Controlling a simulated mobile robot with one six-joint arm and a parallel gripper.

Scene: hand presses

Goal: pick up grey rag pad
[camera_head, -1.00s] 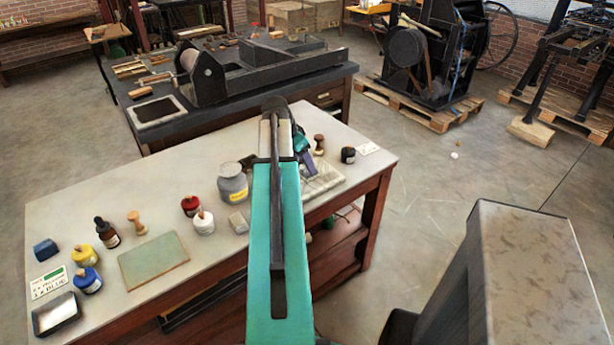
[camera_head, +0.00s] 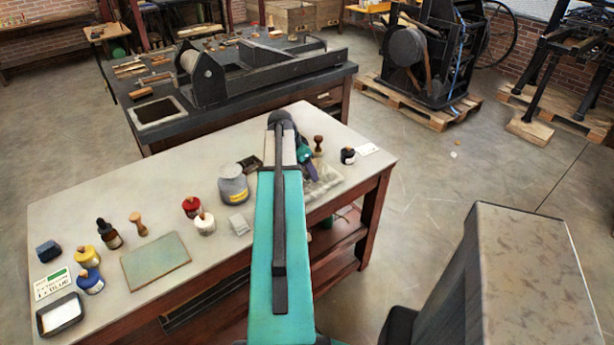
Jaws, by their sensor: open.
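The grey rag pad (camera_head: 239,224) is a small light grey block lying flat on the pale bench top (camera_head: 95,211). It lies just right of the white jar (camera_head: 204,223) and below the large grey jar (camera_head: 233,185). Its right edge is close to my teal arm in the picture, and it looks clear of the jars. My arm reaches up across the bench. A bit of its teal and purple wrist shows beside the arm's upper right. My gripper's fingers are hidden behind the arm, so I cannot see them or what lies between them.
Red (camera_head: 191,207), yellow and blue (camera_head: 90,281) jars, a brown dropper bottle (camera_head: 109,234) and a green-grey plate (camera_head: 156,261) stand left. A small dark item (camera_head: 250,163) sits behind the grey jar. A pale slab (camera_head: 325,183) and a black jar (camera_head: 348,155) lie right of my arm.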

